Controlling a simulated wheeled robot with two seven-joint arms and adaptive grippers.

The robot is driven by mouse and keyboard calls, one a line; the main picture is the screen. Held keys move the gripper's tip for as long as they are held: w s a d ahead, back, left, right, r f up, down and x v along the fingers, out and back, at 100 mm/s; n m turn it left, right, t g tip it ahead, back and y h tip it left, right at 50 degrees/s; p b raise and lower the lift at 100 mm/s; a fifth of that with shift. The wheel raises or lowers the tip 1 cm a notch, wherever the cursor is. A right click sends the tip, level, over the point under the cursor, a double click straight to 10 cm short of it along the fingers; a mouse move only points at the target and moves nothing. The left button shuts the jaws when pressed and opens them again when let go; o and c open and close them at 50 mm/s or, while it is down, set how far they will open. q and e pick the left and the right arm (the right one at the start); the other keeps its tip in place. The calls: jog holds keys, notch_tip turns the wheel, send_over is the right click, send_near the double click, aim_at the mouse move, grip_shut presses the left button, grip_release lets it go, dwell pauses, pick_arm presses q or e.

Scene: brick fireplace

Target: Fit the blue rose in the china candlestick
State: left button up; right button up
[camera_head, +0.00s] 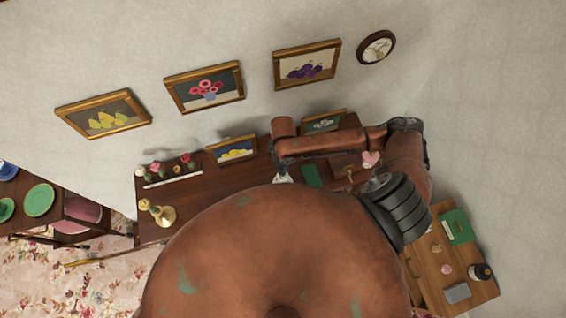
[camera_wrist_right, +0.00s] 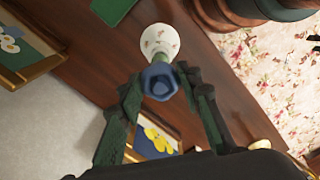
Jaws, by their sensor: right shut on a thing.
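The blue rose (camera_wrist_right: 159,82) shows in the right wrist view, its bloom facing the camera between the two fingers of my right gripper (camera_wrist_right: 168,88), which is shut on it. The china candlestick (camera_wrist_right: 158,42), white with small orange flowers, stands on the dark wooden table just beyond the bloom. The rose overlaps the candlestick's near edge; I cannot tell whether its stem is inside. My left gripper is not in view.
Framed pictures (camera_head: 234,152) lean at the wall. A side table (camera_head: 424,263) holds a bottle (camera_head: 480,271) and small items.

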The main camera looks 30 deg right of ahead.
jog(key=shift+f, duration=0.35)
jog(key=o, duration=1)
jog(key=shift+o, duration=0.2)
jog(key=shift+r, duration=0.1)
notch_tip(320, 180, up, 12)
